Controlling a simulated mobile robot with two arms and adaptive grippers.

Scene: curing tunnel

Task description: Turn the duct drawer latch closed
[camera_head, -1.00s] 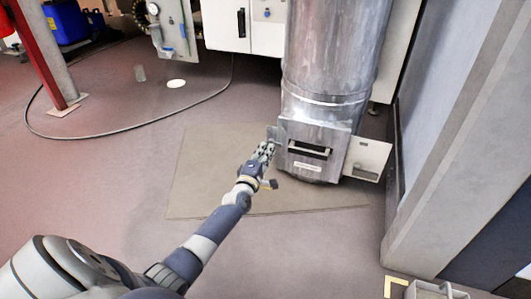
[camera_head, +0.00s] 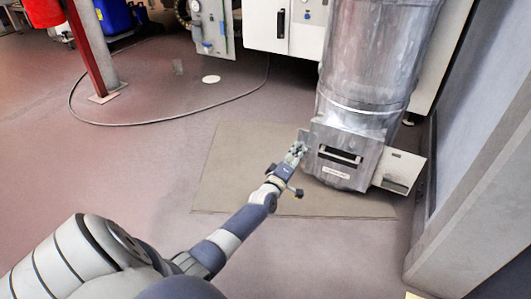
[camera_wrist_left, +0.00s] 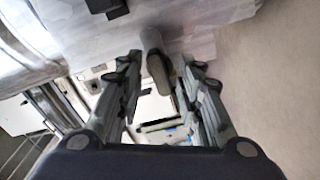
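The metal duct (camera_head: 372,60) stands on the floor right of centre. Its lower box has a front with a dark slot and pale handle bar (camera_head: 340,157). My left gripper (camera_head: 298,149) is at the left edge of this box. In the left wrist view, a grey rounded lever (camera_wrist_left: 156,62), which looks like the latch, stands out from the metal face between my left fingers (camera_wrist_left: 160,66). The fingers are apart, one on each side of it, and I see no firm grip. In the head view my gripper hides the lever. My right gripper is out of view.
A pale metal plate (camera_head: 400,170) sticks out from the right side of the box. A beige mat (camera_head: 235,170) lies under the duct. A wall (camera_head: 470,150) stands close on the right. A cable (camera_head: 150,122) curves over the floor; the floor at left is open.

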